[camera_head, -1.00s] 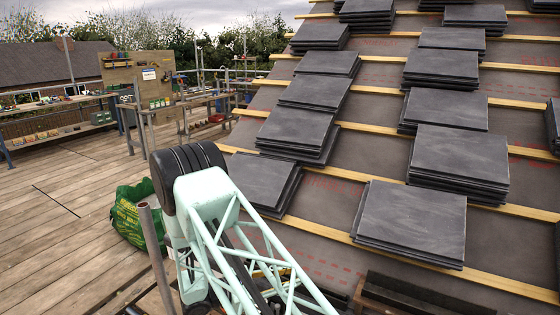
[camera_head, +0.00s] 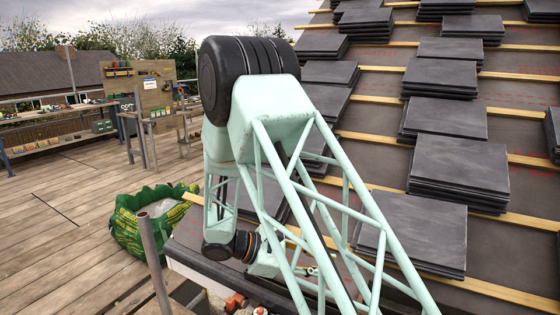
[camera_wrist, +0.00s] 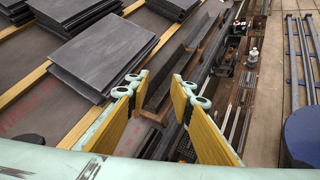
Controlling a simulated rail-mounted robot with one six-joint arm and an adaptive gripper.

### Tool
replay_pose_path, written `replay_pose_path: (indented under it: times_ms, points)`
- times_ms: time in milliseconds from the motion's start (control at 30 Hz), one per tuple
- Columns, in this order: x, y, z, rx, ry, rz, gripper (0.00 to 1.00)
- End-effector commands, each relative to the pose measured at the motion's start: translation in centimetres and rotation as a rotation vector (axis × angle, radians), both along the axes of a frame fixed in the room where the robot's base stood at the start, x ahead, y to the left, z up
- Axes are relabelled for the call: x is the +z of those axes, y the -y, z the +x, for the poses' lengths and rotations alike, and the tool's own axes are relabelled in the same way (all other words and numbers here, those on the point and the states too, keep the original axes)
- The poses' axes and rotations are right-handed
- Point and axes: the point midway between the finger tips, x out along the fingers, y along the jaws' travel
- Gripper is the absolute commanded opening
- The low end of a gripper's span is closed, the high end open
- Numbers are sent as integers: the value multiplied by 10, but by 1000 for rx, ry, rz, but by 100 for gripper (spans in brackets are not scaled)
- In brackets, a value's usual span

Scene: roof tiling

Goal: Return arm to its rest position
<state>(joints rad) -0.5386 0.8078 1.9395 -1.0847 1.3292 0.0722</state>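My gripper (camera_wrist: 160,92) shows in the wrist view with its two yellow-padded fingers spread apart and nothing between them. It hangs above the roof's lower edge, beside a stack of dark slates (camera_wrist: 98,55). In the head view my pale green lattice arm is folded up in front of the roof and hides part of the slate stacks. The gripper itself cannot be made out clearly there.
Stacks of slates (camera_head: 458,172) lie on the battened roof (camera_head: 390,122) at right. A green bag (camera_head: 128,222) and an upright scaffold pole (camera_head: 154,258) stand left of my arm. Workbenches (camera_head: 60,138) stand farther back. The plank deck (camera_head: 50,225) at left is largely clear.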

Motion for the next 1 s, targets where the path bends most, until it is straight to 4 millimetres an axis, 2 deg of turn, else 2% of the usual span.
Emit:
replay_pose_path:
  times_ms: [33,300,1000]
  points:
    - [9,5,-4,-18,8,15,22]
    - [44,28,-29,-104,40,94,22]
    - [120,74,-105,-316,134,305,22]
